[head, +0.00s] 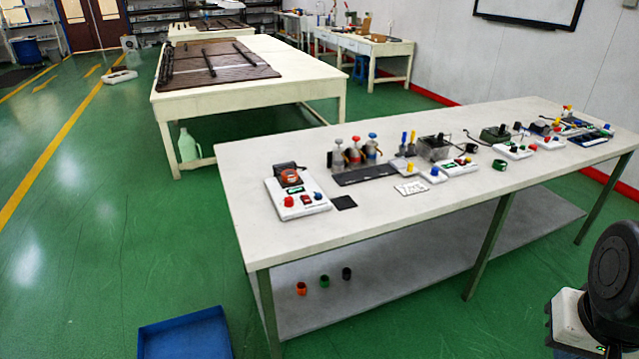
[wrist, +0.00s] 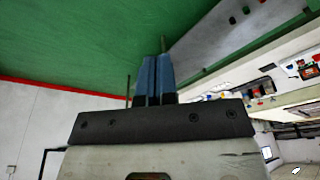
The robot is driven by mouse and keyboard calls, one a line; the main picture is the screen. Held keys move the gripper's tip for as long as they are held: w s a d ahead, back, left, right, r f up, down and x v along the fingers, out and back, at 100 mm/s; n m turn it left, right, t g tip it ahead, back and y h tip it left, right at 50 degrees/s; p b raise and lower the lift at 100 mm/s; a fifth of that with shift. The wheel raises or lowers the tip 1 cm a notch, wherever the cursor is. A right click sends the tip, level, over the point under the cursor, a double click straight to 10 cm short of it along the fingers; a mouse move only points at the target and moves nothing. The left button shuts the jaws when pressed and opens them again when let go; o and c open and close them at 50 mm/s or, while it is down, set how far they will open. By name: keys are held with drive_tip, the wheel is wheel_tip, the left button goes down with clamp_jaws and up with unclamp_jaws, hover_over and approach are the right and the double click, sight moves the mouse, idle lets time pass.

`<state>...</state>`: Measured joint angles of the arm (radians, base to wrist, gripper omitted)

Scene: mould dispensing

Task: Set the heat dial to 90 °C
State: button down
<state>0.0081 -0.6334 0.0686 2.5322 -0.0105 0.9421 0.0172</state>
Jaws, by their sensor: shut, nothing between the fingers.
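Several white control units with coloured knobs stand on the long bench. The leftmost unit (head: 311,208) carries an orange-red pot (head: 289,178), a small green display, a red knob (head: 289,201) and a blue knob (head: 317,195). The labels and dial settings are too small to read, so I cannot tell which knob is the heat dial. My gripper (wrist: 157,60) shows in the wrist view with its blue fingers together and empty, apart from any knob. The head view does not show it.
The bench top (head: 262,166) also holds capped bottles (head: 355,153), a dark mat (head: 365,175) and a white mould plate (head: 411,188). Small coloured cups (head: 325,281) stand on the lower shelf. A blue bin (head: 185,335) is on the floor. The bench's front strip is clear.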

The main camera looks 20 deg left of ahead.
drive_tip(key=c, duration=1.8)
unclamp_jaws()
drive_tip(key=shift+o, duration=1.2)
drive_tip(key=o, duration=0.5)
drive_tip(key=shift+w+a+r, duration=0.15)
drive_tip(key=shift+w+r, duration=0.1)
drive_tip(key=shift+w, duration=0.2)
drive_tip(key=shift+o, duration=1.2)
drive_tip(key=w+a+r, duration=0.2)
drive_tip(key=w+a, duration=0.2)
drive_tip(key=w, duration=0.4)
drive_tip(key=w+a+r, duration=0.2)
drive_tip(key=w+a, duration=0.2)
drive_tip(key=w, duration=0.4)
drive_tip(key=shift+a+r+g, duration=0.15)
drive_tip(key=shift+a+g, duration=0.1)
drive_tip(key=shift+g, duration=0.05)
drive_tip(key=w+a, duration=0.6)
drive_tip(key=w, duration=0.1)
drive_tip(key=m+g, duration=0.1)
drive_tip(key=g, duration=0.1)
hover_over(289, 197)
drive_tip(key=f, duration=2)
drive_tip(key=shift+s+d+f, duration=0.1)
drive_tip(key=shift+d+f, duration=0.1)
drive_tip(key=shift+d, duration=0.1)
drive_tip(key=shift+a+f, duration=0.2)
drive_tip(key=shift+a, duration=0.05)
